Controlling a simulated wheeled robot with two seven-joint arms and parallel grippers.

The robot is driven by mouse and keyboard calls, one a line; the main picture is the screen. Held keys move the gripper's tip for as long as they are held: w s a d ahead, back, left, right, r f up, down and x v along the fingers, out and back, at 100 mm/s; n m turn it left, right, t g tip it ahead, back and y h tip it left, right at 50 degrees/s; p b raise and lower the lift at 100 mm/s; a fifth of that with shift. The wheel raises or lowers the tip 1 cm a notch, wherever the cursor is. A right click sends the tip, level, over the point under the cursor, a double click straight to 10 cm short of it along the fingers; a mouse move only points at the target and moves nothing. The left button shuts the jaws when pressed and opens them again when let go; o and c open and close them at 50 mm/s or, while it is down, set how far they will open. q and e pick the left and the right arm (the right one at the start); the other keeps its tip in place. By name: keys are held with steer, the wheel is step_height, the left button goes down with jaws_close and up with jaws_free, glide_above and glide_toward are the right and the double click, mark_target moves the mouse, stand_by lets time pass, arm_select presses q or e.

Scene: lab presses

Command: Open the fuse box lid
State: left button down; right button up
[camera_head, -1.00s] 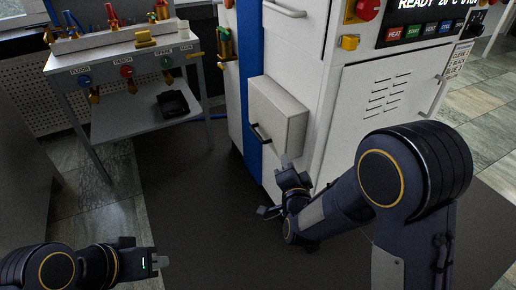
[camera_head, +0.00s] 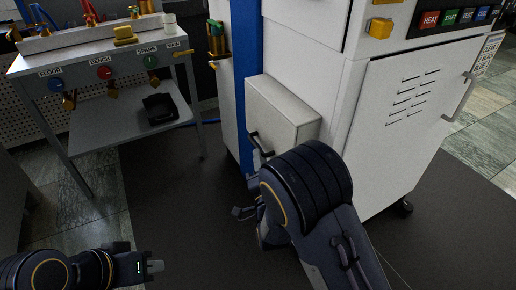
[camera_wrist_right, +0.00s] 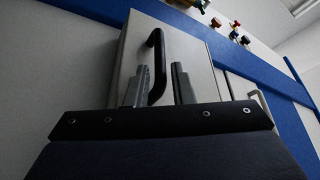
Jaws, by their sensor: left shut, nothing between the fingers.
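The fuse box (camera_head: 292,118) is a pale box on the side of the white cabinet. Its lid (camera_wrist_right: 195,52) looks closed and carries a black bar handle (camera_wrist_right: 157,66); the handle (camera_head: 259,144) also shows in the head view. My right gripper (camera_wrist_right: 159,86) is open, with one finger on each side of the handle in the wrist view. The fingers look apart from the handle; I cannot tell their exact depth. In the head view my right arm mostly hides this gripper. My left gripper (camera_head: 157,267) is shut and empty at lower left, far from the box.
A grey bench (camera_head: 100,58) with labelled valves and a black tray (camera_head: 160,108) on its lower shelf stands at left. A blue strip (camera_head: 244,70) runs down the cabinet (camera_head: 385,120) beside the box. The dark floor mat between bench and cabinet is clear.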

mark_target(259, 147)
steer(key=shift+x, duration=2.1)
jaws_close()
